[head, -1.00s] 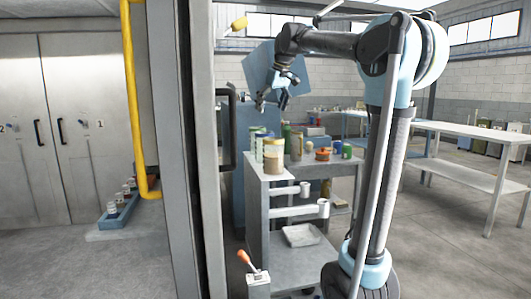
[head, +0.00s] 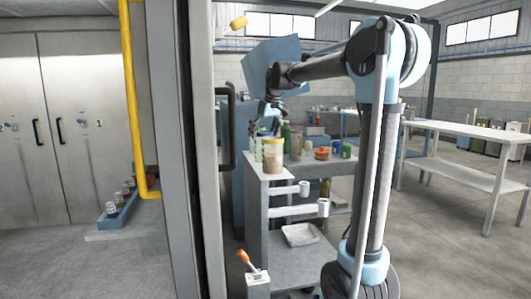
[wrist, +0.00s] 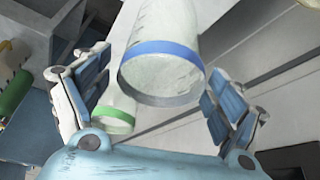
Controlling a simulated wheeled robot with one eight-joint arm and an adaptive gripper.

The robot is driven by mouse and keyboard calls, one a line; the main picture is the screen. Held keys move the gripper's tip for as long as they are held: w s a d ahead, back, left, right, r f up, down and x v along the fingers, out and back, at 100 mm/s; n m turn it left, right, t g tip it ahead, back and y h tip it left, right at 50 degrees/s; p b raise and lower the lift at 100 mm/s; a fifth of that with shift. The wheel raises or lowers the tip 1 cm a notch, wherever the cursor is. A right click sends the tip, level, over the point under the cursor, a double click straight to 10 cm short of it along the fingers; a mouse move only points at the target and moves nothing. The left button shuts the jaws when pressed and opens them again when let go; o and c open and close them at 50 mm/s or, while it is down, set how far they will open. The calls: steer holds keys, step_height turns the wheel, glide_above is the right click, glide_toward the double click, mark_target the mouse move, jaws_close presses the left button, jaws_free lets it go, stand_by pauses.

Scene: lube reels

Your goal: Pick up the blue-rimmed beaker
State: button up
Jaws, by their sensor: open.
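The blue-rimmed beaker (wrist: 160,58) is a pale, cloudy vessel with a blue band near its open end, large in the upper middle of the wrist view. My gripper (wrist: 155,82) is open, with one finger to the left and one to the right of the beaker's banded end. Neither finger clearly touches it. A similar green-rimmed beaker (wrist: 113,118) sits lower left, partly behind the blue-banded one and near the left finger. In the head view my gripper (head: 262,118) is over the left part of the cart top, where the rims are too small to tell apart.
A yellow-lidded jar (head: 273,156) stands at the cart's (head: 262,170) near left corner. A green bottle (head: 286,133), an orange pot (head: 322,154) and a green can (head: 346,150) share the top. A tall grey post (head: 205,180) stands close on the left.

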steer(key=shift+x, duration=2.2)
steer(key=c, duration=1.2)
